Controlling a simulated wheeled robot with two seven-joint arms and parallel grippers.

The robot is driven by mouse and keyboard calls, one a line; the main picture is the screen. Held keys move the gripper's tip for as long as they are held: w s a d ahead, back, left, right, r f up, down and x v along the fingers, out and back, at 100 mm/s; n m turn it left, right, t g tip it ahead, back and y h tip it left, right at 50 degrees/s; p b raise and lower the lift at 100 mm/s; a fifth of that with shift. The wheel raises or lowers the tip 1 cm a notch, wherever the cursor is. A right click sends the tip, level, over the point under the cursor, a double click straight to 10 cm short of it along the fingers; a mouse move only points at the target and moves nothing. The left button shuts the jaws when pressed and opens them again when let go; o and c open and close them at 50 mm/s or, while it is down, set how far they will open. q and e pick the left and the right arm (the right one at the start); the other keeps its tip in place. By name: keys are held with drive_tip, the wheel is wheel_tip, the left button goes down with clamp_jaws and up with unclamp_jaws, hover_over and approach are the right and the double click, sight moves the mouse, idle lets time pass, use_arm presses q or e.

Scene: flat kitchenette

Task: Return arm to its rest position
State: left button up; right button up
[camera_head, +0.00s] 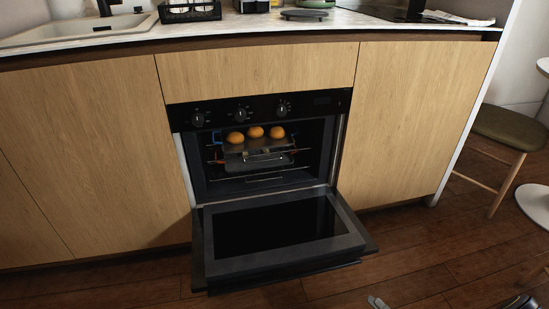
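A small grey tip of my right gripper (378,303) shows at the bottom edge of the head view, right of centre. Most of it is cut off by the frame, so I cannot tell whether it is open or shut. It is in front of the open oven door and apart from it in the picture. A dark part of my own body shows at the bottom right corner. My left gripper is not in view.
The oven (240,110) has its door (285,228) folded down into the floor space. Inside, a tray (236,147) holds three round buns (255,132). A stool (508,128) stands at the right. Wooden floor (425,255) is clear right of the door.

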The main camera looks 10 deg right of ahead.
drive_tip(key=a+r+n+g+p, duration=0.1)
drive_tip(key=a+r+n+g, duration=0.4)
drive_tip(key=r+n+g, duration=0.4)
drive_tip(key=a+r+n+g, duration=0.5)
drive_tip(key=r+n+g, duration=0.2)
drive_tip(key=r+n, duration=0.35)
drive_tip(key=s+a+r+n+t+h+p, duration=0.1)
drive_tip(key=s+a+r+n+t+h, duration=0.1)
drive_tip(key=s+r+n+h, duration=0.6)
drive_tip(key=s+a+r+n+t+h+p, duration=0.1)
drive_tip(key=s+a+r+n+t+h, duration=0.2)
drive_tip(key=n, duration=0.9)
wheel_tip(320, 180, up, 39)
drive_tip(key=p, duration=3.8)
drive_tip(key=shift+s+d+f+g, duration=0.15)
drive_tip(key=shift+d+f+g, duration=0.05)
drive_tip(key=shift+g, duration=0.2)
